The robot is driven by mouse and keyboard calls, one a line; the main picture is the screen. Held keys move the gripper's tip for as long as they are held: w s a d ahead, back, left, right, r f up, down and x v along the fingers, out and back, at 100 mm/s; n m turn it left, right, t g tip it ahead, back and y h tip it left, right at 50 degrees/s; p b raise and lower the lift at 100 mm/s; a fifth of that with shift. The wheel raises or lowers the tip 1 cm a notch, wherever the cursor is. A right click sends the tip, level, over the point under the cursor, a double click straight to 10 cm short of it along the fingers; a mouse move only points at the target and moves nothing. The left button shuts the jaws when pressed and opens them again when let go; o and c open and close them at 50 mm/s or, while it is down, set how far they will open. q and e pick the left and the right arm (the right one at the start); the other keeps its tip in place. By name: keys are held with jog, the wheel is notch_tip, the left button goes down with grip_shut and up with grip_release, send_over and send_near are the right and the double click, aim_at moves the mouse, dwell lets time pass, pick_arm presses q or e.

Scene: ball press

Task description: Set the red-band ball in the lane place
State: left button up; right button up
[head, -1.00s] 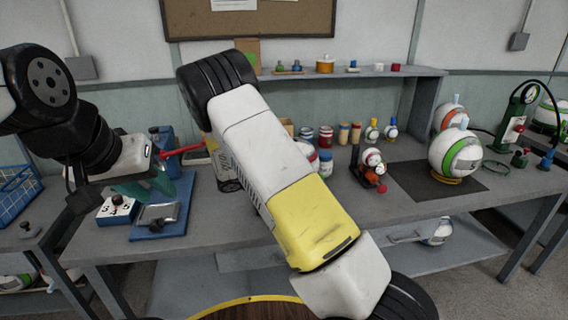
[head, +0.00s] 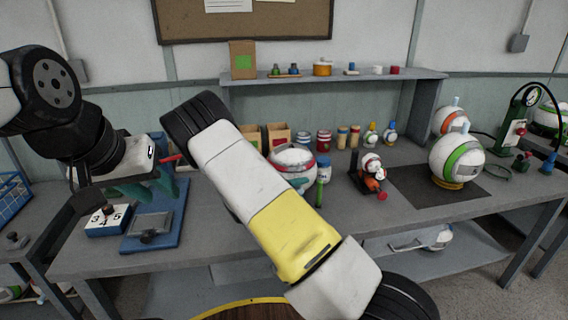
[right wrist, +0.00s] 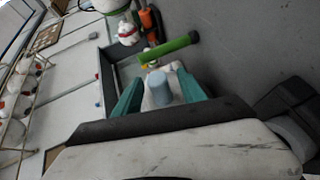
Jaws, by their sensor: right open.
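A white ball with a dark red band (head: 293,160) shows on the bench behind my right forearm, which covers part of it. My right gripper (right wrist: 160,76) is hidden in the head view. In the right wrist view its teal fingers are open, on either side of a light blue stub (right wrist: 157,82) on a white body; I cannot tell whether they touch it. My left gripper (head: 150,188) is over the blue press stand (head: 178,212) at the left; its finger gap is unclear. I cannot tell which spot is the lane place.
A green-band ball (head: 456,158) sits on a yellow ring on a dark mat (head: 415,185), an orange-band ball (head: 450,121) behind it. A small red-and-white device (head: 371,175) stands left of the mat. A green upright handle (head: 320,192) is beside the red-band ball. Several jars line the back.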

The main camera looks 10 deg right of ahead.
grip_shut()
dwell(1.4)
